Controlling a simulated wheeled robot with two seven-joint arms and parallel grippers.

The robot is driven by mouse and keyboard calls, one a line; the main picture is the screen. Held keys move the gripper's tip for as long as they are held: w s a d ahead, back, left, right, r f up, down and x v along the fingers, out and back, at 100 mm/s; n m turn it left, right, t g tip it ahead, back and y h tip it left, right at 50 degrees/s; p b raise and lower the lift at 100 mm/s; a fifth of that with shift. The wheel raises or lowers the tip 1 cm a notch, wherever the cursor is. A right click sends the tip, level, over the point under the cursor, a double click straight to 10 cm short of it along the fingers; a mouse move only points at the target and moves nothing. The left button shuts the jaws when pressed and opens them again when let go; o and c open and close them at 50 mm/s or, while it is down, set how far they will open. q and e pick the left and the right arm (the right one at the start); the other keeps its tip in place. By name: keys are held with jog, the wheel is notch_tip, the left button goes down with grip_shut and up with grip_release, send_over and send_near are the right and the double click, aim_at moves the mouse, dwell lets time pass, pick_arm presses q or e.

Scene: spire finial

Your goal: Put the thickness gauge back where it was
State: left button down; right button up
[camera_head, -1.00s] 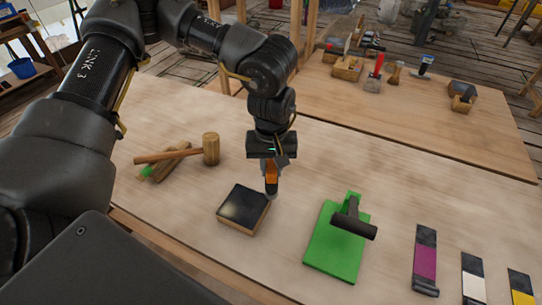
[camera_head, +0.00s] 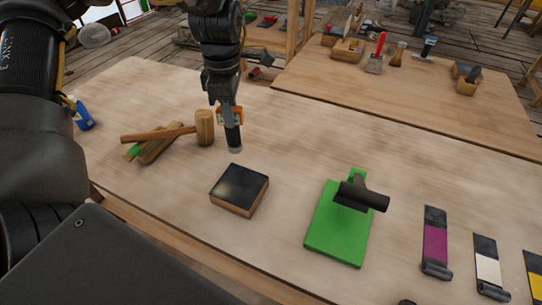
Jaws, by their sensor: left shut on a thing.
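My left gripper (camera_head: 230,112) is in the camera_head view, left of the middle, pointing down with orange parts at its fingers. It is shut on a dark, short cylinder with a grey lower end, which I take to be the thickness gauge (camera_head: 233,138). Its upper part is hidden by the fingers. It is upright, behind the black-topped wooden block (camera_head: 240,189) and right of the mallet head. I cannot tell whether its lower end touches the table. My right gripper is not in view.
A wooden mallet (camera_head: 204,128) lies across wooden pieces on the workbench (camera_head: 290,160). A green board (camera_head: 338,240) with a black roller (camera_head: 361,197) is at the right, beside several coloured strips (camera_head: 436,243). A second table with tools (camera_head: 420,105) stands behind. The bench between block and board is clear.

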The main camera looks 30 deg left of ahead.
pick_arm(q)
jog(key=shift+w+d+f, duration=0.1)
jog(key=shift+w+f, duration=0.05)
jog(key=shift+w, duration=0.25)
jog(key=w+d+f+p, duration=0.2)
jog(key=w+f+p, duration=0.1)
jog(key=w+f, duration=0.9)
jog(key=shift+w+d+f, duration=0.3)
jog(key=shift+w+f, duration=0.1)
jog(key=shift+w, duration=0.1)
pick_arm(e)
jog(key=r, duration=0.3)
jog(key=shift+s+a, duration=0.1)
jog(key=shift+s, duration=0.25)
pick_arm(q)
jog(key=shift+s+f, duration=0.1)
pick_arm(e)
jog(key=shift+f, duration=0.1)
pick_arm(q)
jog(key=c, duration=1.2)
grip_release()
